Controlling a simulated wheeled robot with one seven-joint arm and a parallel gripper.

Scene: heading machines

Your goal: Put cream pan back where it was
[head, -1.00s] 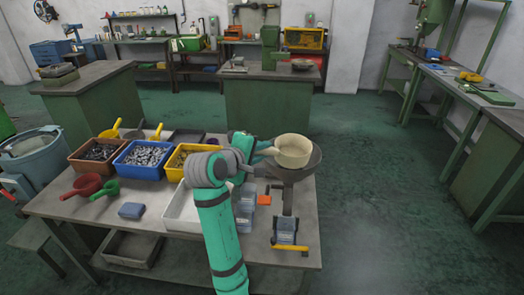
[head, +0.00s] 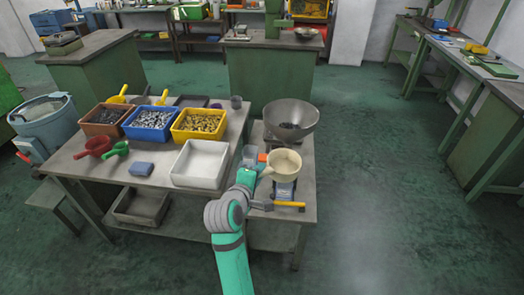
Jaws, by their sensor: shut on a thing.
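The cream pan (head: 284,165) is in the air over the front right part of the workbench, in front of the metal hopper. It looks roughly upright, with its handle toward my gripper. My gripper (head: 260,173) is shut on the handle, at the pan's left. The inside of the pan looks empty, though its far bottom is hard to make out. My arm comes up from the bottom of the view and hides part of the bench's front edge.
A white tray (head: 199,166) lies left of my gripper. Yellow (head: 200,135), blue and brown bins of parts stand behind. Red (head: 93,147) and green (head: 116,149) scoops and a blue block (head: 141,169) lie at left.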

